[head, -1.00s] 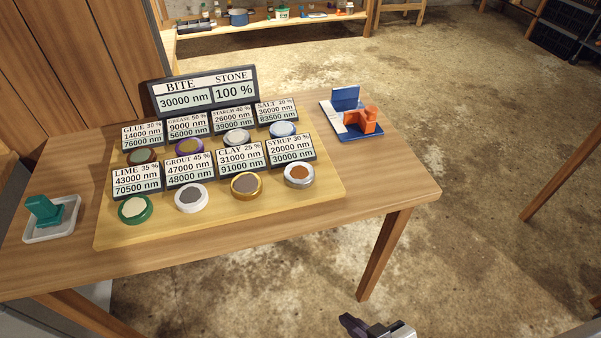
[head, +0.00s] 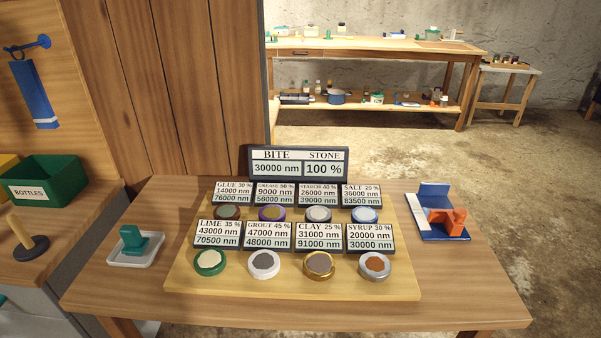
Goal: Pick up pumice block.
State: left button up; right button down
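I cannot pick out a pumice block for certain in the head view. A teal block-like piece with a raised grip (head: 136,241) sits in a white tray (head: 151,262) at the table's left. An orange piece (head: 447,221) rests on a blue and white stand (head: 426,234) at the table's right. Neither of my grippers is in view, so nothing shows of what they hold.
A wooden board (head: 292,287) on the table (head: 450,310) holds two rows of lidded jars with label displays. A larger display (head: 298,165) reads BITE and STONE. A green BOTTLES bin (head: 55,182) stands left. A workbench (head: 375,47) is behind.

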aim_at(135, 245)
jog(key=z, duration=1.75)
jog(key=k, duration=1.4)
jog(key=u, duration=2.2)
jog(key=i, duration=0.1)
jog(key=u, duration=0.15)
